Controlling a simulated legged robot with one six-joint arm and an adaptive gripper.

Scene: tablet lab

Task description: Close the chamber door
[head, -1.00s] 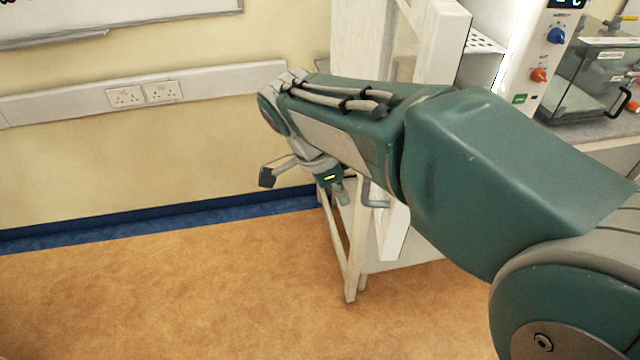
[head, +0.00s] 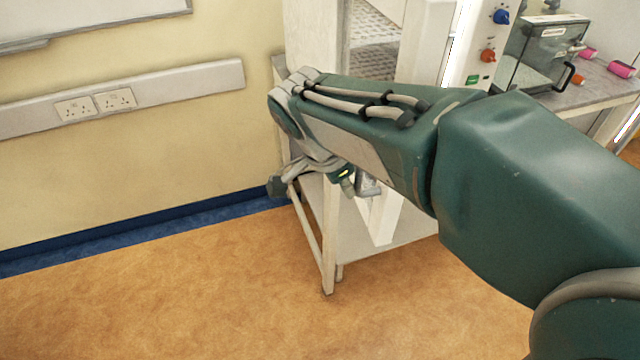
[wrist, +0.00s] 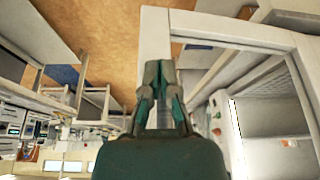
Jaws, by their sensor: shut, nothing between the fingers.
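The chamber door (head: 424,42) is a white frame with a large window. In the head view it stands in front of the chamber's perforated shelves (head: 374,28), which show through the window. In the wrist view the door frame (wrist: 155,35) fills the upper right, and the open chamber interior (wrist: 275,118) shows beyond it. My gripper (wrist: 160,72) is shut and empty, its tips over the door frame in the wrist view. In the head view my gripper (head: 348,182) is low by the door, partly hidden by my arm. I cannot tell whether it touches the door.
A control panel with a blue knob (head: 501,16) and a red knob (head: 488,56) is right of the door. A glass box (head: 540,50) stands on the bench beyond. A white stand (head: 328,235) is under the chamber. The floor (head: 150,300) at left is clear.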

